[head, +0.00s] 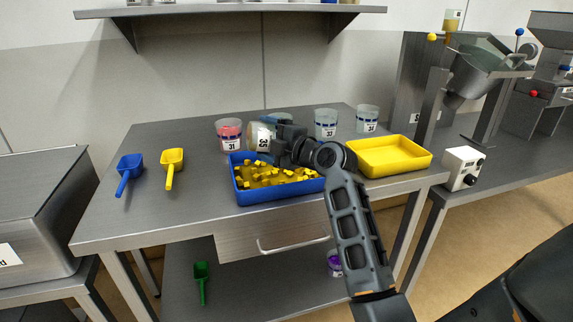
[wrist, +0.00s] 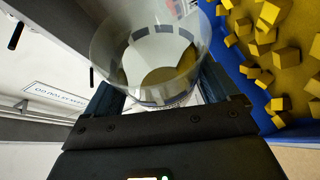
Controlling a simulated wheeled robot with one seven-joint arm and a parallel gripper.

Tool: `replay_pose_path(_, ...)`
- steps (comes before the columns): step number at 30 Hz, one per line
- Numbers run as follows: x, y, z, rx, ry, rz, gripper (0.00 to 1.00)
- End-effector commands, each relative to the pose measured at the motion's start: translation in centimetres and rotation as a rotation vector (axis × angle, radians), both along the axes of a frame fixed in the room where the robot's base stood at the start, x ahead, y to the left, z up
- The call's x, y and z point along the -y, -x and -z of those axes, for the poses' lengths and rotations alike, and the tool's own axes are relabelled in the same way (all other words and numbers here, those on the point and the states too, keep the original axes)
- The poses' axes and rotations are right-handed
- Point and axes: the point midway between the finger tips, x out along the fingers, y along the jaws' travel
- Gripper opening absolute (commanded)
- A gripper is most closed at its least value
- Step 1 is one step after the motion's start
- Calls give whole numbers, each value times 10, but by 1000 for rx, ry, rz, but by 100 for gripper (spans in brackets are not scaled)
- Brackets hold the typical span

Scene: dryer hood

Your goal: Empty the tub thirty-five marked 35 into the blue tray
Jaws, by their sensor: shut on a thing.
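The clear tub marked 35 (head: 262,136) is tipped on its side above the back part of the blue tray (head: 238,185), its label turned sideways. My gripper (head: 285,138) is shut on it from the right. The wrist view shows the clear tub wall (wrist: 150,60) with its dark band between the fingers. A yellowish patch shows at its right side; I cannot tell whether it is inside or seen through the wall. Many yellow cubes (wrist: 265,35) lie spread in the blue tray. The tub's mouth is hidden in the head view.
Tub 31 (head: 230,136) with red contents stands left of the held tub. Tubs 33 (head: 326,124) and another pale tub (head: 367,119) stand behind right. A yellow tray (head: 390,155) is right. Blue (head: 128,172) and yellow (head: 171,165) scoops lie left. A shelf (head: 230,12) hangs above.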

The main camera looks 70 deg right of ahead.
Motion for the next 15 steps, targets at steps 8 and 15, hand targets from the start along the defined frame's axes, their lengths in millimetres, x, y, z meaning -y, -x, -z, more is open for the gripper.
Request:
replay_pose_path(8,1,1,0,23,-18,1,47)
replay_pose_path(15,2,3,-2,45,-36,1,47)
